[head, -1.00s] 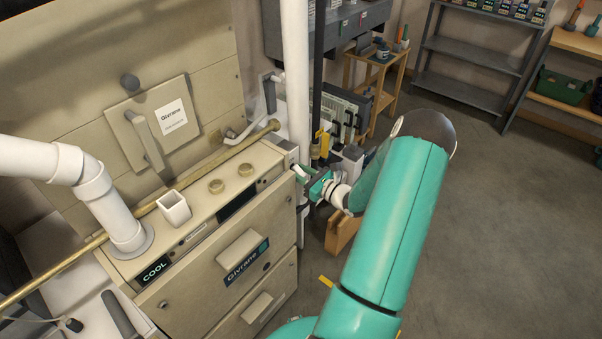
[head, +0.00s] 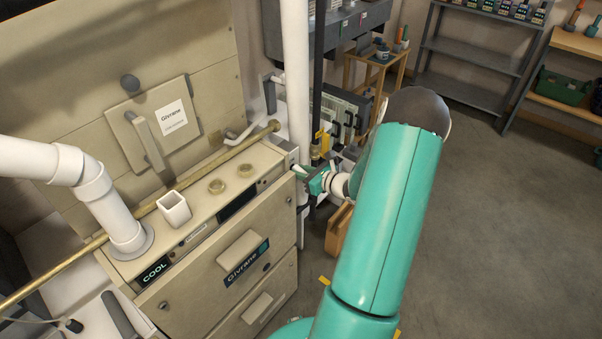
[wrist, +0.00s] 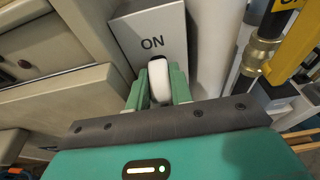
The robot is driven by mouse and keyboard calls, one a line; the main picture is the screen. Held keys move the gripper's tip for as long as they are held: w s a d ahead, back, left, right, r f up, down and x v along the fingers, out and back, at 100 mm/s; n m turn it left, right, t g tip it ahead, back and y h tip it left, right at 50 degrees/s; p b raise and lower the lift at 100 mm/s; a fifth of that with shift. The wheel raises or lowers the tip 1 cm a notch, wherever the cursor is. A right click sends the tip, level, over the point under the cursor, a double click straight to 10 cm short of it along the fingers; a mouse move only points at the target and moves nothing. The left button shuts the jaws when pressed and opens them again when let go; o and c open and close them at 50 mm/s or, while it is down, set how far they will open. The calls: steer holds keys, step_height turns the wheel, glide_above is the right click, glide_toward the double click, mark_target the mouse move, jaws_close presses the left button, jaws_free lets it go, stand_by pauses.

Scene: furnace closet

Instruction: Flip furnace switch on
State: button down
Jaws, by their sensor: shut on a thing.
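The furnace switch is a grey box (wrist: 148,35) marked "ON" with a white lever (wrist: 158,80) standing out from a dark slot, seen in the wrist view. My gripper (wrist: 158,88) has its two green fingers on either side of the lever and is shut on it. The "ON" label is above the lever in the picture. In the head view my gripper (head: 303,174) is at the right side of the beige furnace (head: 215,265). There the switch is mostly too small to make out, and my arm covers part of the area right of it.
A white vertical pipe (head: 296,80) stands just behind the switch. A brass pipe (head: 190,175) runs across the furnace top. A yellow-handled valve fitting (wrist: 268,45) is close on the right of my gripper. Open floor (head: 490,220) lies to the right.

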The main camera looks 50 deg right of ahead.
mark_target(297, 167)
steer(key=g, duration=0.1)
steer(key=r+g, duration=0.1)
steer(key=g, duration=0.2)
steer(key=shift+w+r+g, duration=0.1)
steer(key=shift+r+g, duration=0.2)
steer(key=shift+r, duration=0.05)
steer(key=shift+w+r+g+h, duration=0.1)
steer(key=shift+r+g+h, duration=0.2)
steer(key=shift+g, duration=0.85)
steer(key=shift+w+r+g+h, duration=0.1)
steer(key=shift+r+g+h, duration=0.15)
steer(key=shift+g, duration=0.9)
steer(key=c, duration=1.5)
jaws_free()
steer(key=shift+r, duration=0.1)
steer(key=v, duration=1.3)
steer(key=shift+s+d+r, duration=0.1)
steer(key=shift+d+r, duration=0.05)
steer(key=shift+r, duration=0.15)
